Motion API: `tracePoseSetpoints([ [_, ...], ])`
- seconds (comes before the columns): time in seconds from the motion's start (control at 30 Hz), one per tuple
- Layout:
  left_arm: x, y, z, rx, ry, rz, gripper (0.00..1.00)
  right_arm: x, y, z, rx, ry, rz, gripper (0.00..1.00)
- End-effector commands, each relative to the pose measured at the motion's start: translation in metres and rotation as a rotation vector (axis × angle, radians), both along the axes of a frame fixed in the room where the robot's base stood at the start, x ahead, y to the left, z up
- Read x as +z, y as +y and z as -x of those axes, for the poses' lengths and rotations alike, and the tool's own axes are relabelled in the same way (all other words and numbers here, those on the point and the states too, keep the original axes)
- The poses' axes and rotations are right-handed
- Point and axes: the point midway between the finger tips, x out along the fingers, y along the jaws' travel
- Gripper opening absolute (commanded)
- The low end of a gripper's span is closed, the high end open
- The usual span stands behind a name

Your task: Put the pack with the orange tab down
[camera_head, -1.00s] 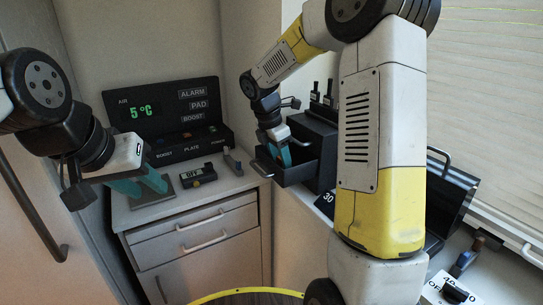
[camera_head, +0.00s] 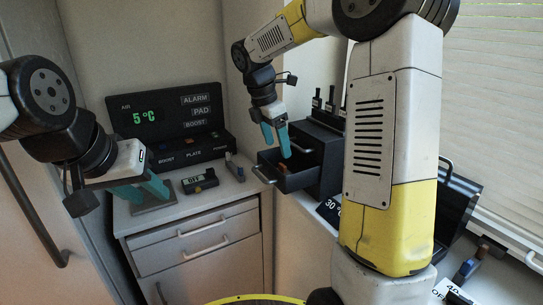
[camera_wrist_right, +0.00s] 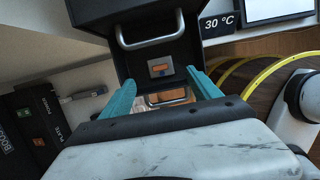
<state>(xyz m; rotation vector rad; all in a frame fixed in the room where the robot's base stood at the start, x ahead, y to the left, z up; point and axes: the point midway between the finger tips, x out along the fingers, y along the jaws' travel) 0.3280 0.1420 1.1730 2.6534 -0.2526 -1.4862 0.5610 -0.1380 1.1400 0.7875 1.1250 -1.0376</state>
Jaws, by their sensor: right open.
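The pack (camera_wrist_right: 160,70) is a small grey piece with an orange patch and a bit of blue. It lies in the open dark drawer (camera_head: 301,181), where a reddish-orange spot shows in the head view. My right gripper (camera_head: 278,150) is open and empty above the drawer, apart from the pack. In the right wrist view its teal fingers (camera_wrist_right: 161,82) stand apart on either side of the pack. My left gripper (camera_head: 148,190) is open with nothing between its fingers, over the counter at left.
A dark control panel (camera_head: 170,116) reading 5 °C stands at the back of the counter. A small black device (camera_head: 200,181) lies before it. A 30 °C label (camera_head: 329,208) is beside the drawer unit. A yellow hoop (camera_wrist_right: 232,70) shows at right.

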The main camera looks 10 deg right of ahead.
Motion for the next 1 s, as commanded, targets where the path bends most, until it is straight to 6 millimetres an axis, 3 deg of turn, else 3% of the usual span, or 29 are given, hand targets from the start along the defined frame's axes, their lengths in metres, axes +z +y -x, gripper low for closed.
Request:
tracePoseSetpoints([
  [0.1, 0.0, 0.0, 0.0, 0.0, 0.0, 0.0, 0.36, 0.02, 0.006, 0.001, 0.0, -0.003, -0.002, 0.72],
  [0.37, 0.0, 0.0, 0.0, 0.0, 0.0, 0.0, 0.36, 0.041, 0.007, 0.015, -0.064, -0.033, -0.022, 0.72],
  [0.47, 0.0, 0.0, 0.0, 0.0, 0.0, 0.0, 0.36, 0.051, 0.003, 0.04, -0.221, -0.104, -0.078, 0.72],
  [0.67, 0.0, 0.0, 0.0, 0.0, 0.0, 0.0, 0.36, 0.062, -0.007, 0.12, -0.755, -0.29, -0.318, 0.72],
  [0.8, 0.0, 0.0, 0.0, 0.0, 0.0, 0.0, 0.36, 0.056, -0.01, 0.172, -1.157, -0.371, -0.536, 0.72],
  [1.0, 0.0, 0.0, 0.0, 0.0, 0.0, 0.0, 0.36, 0.04, -0.007, 0.219, -1.593, -0.383, -0.799, 0.72],
])
